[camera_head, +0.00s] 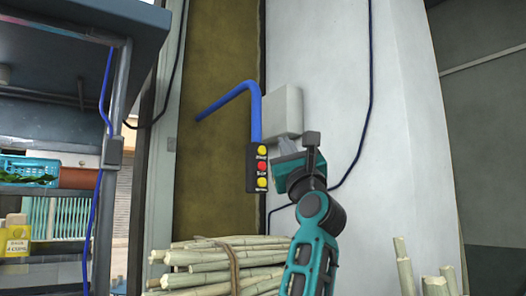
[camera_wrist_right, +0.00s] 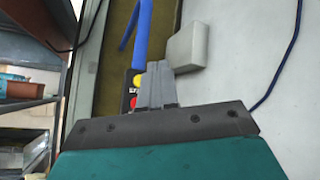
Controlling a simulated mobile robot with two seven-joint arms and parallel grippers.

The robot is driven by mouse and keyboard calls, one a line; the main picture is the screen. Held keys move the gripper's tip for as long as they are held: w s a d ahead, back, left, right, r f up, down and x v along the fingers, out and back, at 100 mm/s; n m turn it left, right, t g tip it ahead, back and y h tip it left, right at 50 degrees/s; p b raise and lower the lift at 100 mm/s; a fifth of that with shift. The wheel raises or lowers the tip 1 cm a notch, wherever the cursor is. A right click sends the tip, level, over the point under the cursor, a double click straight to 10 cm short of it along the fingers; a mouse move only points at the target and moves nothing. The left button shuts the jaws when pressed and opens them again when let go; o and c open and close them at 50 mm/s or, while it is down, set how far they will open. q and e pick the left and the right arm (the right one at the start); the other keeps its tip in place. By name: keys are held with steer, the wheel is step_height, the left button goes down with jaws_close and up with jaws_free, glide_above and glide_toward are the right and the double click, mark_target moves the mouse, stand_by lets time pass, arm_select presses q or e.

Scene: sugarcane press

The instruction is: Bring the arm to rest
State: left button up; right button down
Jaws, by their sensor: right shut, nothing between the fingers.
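My right gripper (camera_head: 276,152) is raised in front of the pale wall, on a teal and black arm that comes up from the bottom. Its grey fingers are together and empty, and they also show in the right wrist view (camera_wrist_right: 156,84). A black button box (camera_head: 256,168) with yellow and red buttons hangs on a blue pipe (camera_head: 255,112) just left of the fingertips. In the right wrist view the fingers cover part of the button box (camera_wrist_right: 130,88). I cannot tell whether they touch it. My left gripper is not in view.
A pale grey box (camera_head: 284,110) is on the wall behind the gripper. A tied bundle of cane (camera_head: 215,262) lies below, and more cane stalks (camera_head: 405,268) stand at the lower right. Shelves (camera_head: 60,252) with a blue basket (camera_head: 28,168) stand at the left.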

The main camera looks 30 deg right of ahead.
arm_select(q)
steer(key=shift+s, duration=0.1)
